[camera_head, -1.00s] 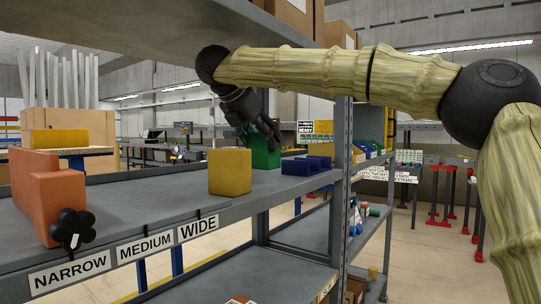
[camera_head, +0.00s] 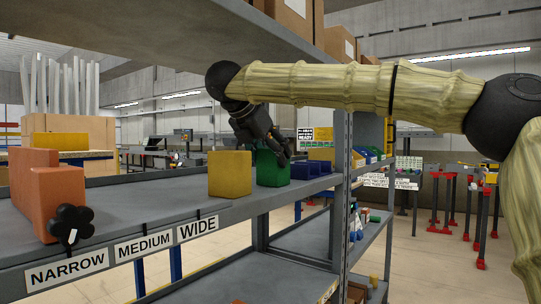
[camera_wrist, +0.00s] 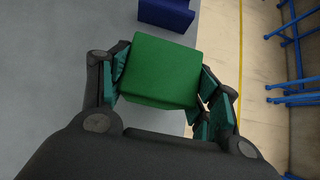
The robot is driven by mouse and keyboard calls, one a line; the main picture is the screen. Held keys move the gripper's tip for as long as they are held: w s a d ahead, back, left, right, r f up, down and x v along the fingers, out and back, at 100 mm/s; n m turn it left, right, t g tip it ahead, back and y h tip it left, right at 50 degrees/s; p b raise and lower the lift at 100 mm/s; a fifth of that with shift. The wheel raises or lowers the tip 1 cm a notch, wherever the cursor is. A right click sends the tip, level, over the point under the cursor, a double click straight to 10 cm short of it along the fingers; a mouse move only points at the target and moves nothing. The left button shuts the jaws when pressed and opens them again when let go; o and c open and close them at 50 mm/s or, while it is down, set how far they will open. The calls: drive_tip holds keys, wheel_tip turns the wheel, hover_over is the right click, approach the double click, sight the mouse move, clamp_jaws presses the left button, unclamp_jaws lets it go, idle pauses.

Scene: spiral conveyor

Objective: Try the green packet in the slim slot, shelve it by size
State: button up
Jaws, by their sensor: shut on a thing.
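The green packet (camera_head: 271,168) is a plain block, held over the right end of the shelf board (camera_head: 150,215), right of a yellow block. My gripper (camera_head: 276,150) reaches down from above and is shut on it. In the wrist view the green packet (camera_wrist: 160,71) sits between the two fingers (camera_wrist: 166,90). I cannot tell whether its underside touches the board. The board's front edge carries the labels NARROW (camera_head: 67,271), MEDIUM (camera_head: 144,247) and WIDE (camera_head: 198,228), from left to right. I cannot make out a distinct slim slot.
The yellow block (camera_head: 230,174) stands close left of the packet. A dark blue block (camera_head: 305,169) lies behind and right of it. The upper shelf (camera_head: 215,30) hangs above; a post (camera_head: 342,190) rises at right.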

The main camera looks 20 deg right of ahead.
drive_tip(key=o, duration=1.1)
drive_tip(key=shift+a, duration=0.1)
drive_tip(key=v, duration=0.2)
drive_tip(key=p+v, duration=0.1)
drive_tip(key=v, duration=0.4)
drive_tip(key=shift+s+r+p, duration=0.1)
drive_tip(key=shift+s+p, duration=0.2)
drive_tip(key=shift+s, duration=0.05)
